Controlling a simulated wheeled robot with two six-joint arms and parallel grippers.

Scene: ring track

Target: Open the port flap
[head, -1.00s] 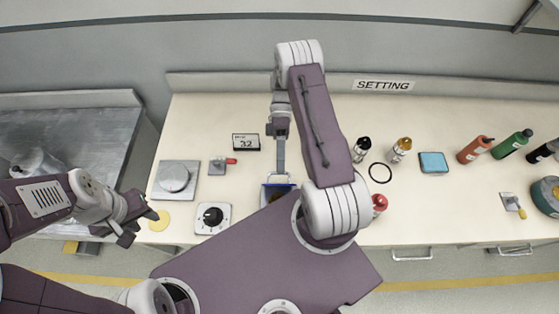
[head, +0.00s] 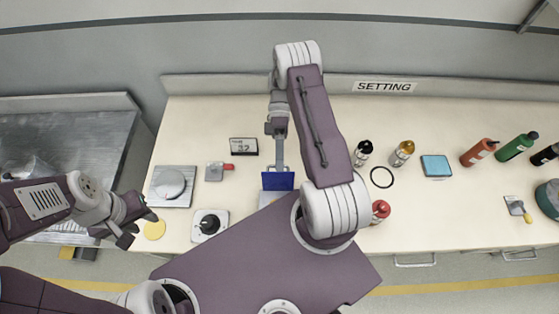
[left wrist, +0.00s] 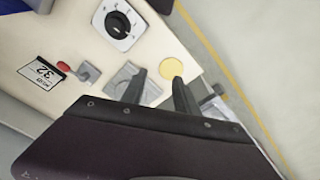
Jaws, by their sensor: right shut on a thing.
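The port flap is a blue rectangular panel (head: 278,181) near the bench's front edge, in the middle of the head view. Its broad blue face shows, with a grey base below it; my right arm hides part of the surroundings. My right gripper (head: 278,131) is behind the flap, shut on a slim grey bar (head: 280,152) that runs down to the flap's top edge. Whether bar and flap touch is unclear. My left gripper (head: 139,227) is open and empty beside the bench's left front corner; its parted fingers show in the left wrist view (left wrist: 160,84).
A black dial (head: 209,224) stands left of the flap, near a yellow disc (head: 154,230). Bottles, a black ring (head: 381,177) and a blue block (head: 436,165) stand right.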

